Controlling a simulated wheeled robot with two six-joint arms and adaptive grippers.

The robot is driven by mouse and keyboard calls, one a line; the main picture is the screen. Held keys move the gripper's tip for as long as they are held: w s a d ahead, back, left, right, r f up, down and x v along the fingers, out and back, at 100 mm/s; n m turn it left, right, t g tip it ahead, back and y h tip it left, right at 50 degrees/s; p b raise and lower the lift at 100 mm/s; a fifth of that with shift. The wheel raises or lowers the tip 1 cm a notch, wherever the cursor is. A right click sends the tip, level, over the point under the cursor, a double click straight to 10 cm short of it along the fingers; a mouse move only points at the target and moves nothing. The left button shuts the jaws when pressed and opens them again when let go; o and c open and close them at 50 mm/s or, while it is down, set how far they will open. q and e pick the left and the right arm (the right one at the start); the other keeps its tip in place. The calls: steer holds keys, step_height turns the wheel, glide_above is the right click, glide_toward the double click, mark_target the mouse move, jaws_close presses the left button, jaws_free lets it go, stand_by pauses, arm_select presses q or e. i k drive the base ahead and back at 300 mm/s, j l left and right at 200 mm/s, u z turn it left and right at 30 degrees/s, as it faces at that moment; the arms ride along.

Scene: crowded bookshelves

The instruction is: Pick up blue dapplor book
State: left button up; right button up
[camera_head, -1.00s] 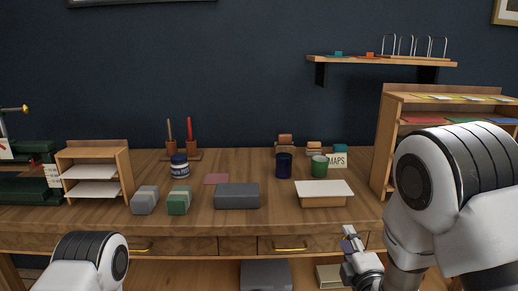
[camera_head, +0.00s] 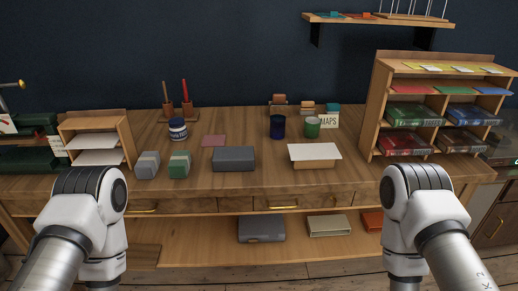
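A wooden shelf unit (camera_head: 369,130) stands at the right end of the desk with thick books lying flat in its compartments. A blue book (camera_head: 467,114) lies in the right middle compartment. Its title is too small to read, so I cannot confirm it is the dapplor book. A green book (camera_head: 412,114) lies to its left, with red books (camera_head: 405,144) below. My two arms show at the lower left and lower right. Neither gripper shows in this view, and no hold on a book is visible.
The wooden desk (camera_head: 250,186) carries a grey box (camera_head: 234,158), a small box with a white top (camera_head: 315,152), a dark blue cup (camera_head: 278,127) and a green cup (camera_head: 312,127). A lower shelf (camera_head: 190,232) holds several boxes. A small shelf (camera_head: 127,139) stands left.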

mark_target(458, 115)
steer(key=l+z, duration=0.45)
steer(key=i+l+z, duration=0.15)
steer(key=l+z, duration=0.35)
steer(key=l, duration=0.15)
